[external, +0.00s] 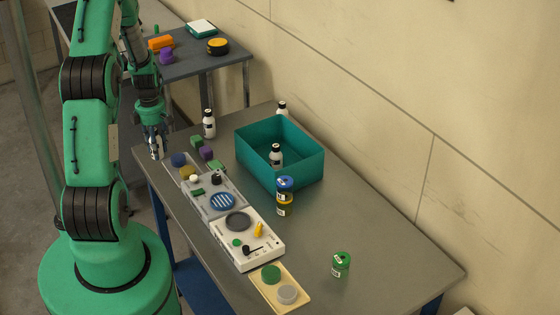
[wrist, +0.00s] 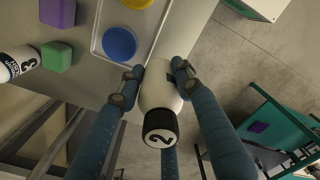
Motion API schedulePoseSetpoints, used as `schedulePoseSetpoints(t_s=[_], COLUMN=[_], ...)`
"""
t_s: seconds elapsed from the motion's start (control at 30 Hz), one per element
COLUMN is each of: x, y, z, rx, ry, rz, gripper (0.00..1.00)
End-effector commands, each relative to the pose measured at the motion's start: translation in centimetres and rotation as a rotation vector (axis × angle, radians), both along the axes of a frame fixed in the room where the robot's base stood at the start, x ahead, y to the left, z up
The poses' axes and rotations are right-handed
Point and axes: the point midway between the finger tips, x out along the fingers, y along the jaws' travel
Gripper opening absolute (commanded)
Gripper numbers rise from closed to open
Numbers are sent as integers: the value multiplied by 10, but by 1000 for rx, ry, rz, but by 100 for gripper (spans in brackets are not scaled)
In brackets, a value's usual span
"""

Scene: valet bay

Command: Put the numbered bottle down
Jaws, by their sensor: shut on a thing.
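In the wrist view, my gripper (wrist: 157,78) is shut on a white bottle (wrist: 160,92) with a black cap marked 2. The bottle lies between the fingers with its cap toward the camera. In the external view, my gripper (external: 155,145) hangs at the left end of the grey table (external: 390,245), beside the tray with the blue disc; the held bottle is hard to make out there. Another bottle, marked 3 (wrist: 18,63), shows at the wrist view's left edge. White bottles stand on the table (external: 209,124), behind the teal bin (external: 307,165) and inside it (external: 276,156).
Green and purple blocks (external: 206,154) lie near my gripper. A row of trays (external: 262,258) with discs and knobs runs along the front edge. Stacked jars (external: 285,197) and a green jar (external: 341,264) stand on the right. The table's right part is mostly clear.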

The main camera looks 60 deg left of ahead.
Motion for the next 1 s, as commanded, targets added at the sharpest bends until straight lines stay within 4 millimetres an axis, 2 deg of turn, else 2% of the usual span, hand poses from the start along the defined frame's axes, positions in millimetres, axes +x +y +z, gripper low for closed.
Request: schedulePoseSetpoints(t_s=[0.17,0.5,0.8,1.0], x=[1,1,0,39], y=[1,1,1,-8], z=[30,114,175,170], rx=[4,4,4,1], ry=[-2,-3,-2,0], rz=[0,0,0,-10], gripper=[4,4,4,4])
